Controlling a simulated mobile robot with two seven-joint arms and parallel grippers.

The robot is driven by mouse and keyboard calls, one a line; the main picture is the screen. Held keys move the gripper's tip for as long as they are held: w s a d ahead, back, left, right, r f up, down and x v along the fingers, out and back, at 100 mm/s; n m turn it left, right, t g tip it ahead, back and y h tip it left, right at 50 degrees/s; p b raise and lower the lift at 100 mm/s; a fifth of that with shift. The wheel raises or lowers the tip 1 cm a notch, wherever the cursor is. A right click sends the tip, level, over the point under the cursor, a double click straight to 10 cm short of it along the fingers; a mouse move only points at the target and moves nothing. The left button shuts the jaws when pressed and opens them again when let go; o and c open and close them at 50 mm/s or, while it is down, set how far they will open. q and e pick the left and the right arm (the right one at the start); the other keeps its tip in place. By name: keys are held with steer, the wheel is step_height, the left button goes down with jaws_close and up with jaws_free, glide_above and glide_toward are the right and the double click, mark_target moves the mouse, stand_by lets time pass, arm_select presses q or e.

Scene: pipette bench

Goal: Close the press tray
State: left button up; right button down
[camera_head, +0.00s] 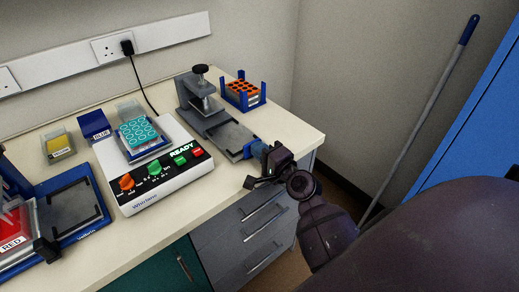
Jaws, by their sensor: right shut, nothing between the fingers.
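The grey press (190,93) with a black knob on top stands at the back of the bench. Its flat grey tray (232,137) is slid out toward the bench's front edge, and nothing lies on it. A blue piece (259,149) is at the tray's front end. My right gripper (262,168) is shut and empty, right at this front end by the bench edge. It partly hides the blue piece, and I cannot tell whether they touch.
A white device (158,185) with a teal plate (137,131) stands left of the press. An orange tube rack (242,93) is behind the tray at the right. A blue-framed device (75,208) is at far left. Drawers (247,222) lie below the bench edge.

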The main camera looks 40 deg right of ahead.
mark_target(228, 132)
steer(key=w, duration=1)
steer(key=w+a, duration=0.1)
steer(key=w, duration=0.3)
steer(key=shift+w+a, duration=0.1)
steer(key=shift+w, duration=0.3)
steer(key=shift+r, duration=0.25)
steer(key=shift+w+r, duration=0.1)
steer(key=shift+r, duration=0.05)
